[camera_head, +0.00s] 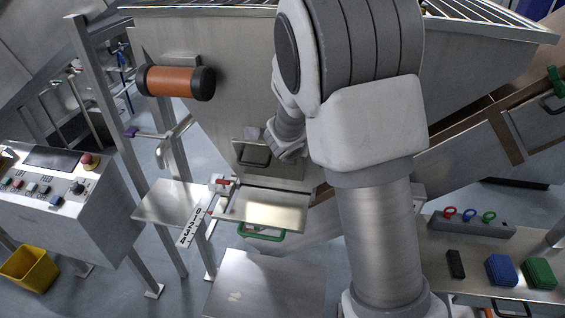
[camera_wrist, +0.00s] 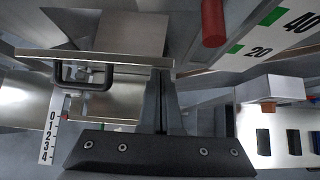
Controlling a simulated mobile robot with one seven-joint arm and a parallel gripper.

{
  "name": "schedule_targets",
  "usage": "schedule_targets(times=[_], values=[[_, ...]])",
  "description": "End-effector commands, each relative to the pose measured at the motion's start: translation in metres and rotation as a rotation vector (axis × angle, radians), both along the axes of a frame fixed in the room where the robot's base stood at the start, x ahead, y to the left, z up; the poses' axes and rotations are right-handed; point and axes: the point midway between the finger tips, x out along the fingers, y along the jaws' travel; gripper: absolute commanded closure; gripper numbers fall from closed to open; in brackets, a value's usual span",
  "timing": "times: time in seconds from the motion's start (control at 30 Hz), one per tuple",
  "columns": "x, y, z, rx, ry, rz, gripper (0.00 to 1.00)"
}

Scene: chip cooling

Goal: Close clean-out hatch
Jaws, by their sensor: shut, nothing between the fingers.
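On the sloped front of the steel hopper (camera_head: 215,105), a metal hatch panel (camera_head: 285,170) with a black bar handle (camera_head: 254,156) shows in the head view. I cannot tell for sure how far it stands open. The wrist view shows a black handle (camera_wrist: 84,78) on a plate (camera_wrist: 120,59) seen nearly edge-on, left of my fingers. My gripper (camera_wrist: 166,88) is shut and empty, its fingertips close to the right end of that plate; contact cannot be told. In the head view my wrist is beside the panel's upper right, and my arm hides part of the hopper.
A flat tray (camera_head: 265,210) with a green handle (camera_head: 262,234) is below the panel. A red-handled latch (camera_head: 222,182), side plate (camera_head: 172,203) and number scale (camera_head: 189,228) are at its left. An orange cylinder (camera_head: 176,82) is upper left. A control console (camera_head: 60,200) stands far left.

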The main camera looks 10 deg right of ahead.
Motion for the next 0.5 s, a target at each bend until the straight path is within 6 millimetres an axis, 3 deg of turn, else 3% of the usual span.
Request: schedule_targets(times=[0.2, 0.5], values=[[0.021, -0.018, 0.013, -0.002, 0.0, -0.003, 1.0], [0.046, -0.028, 0.019, -0.002, 0.001, -0.001, 1.0]])
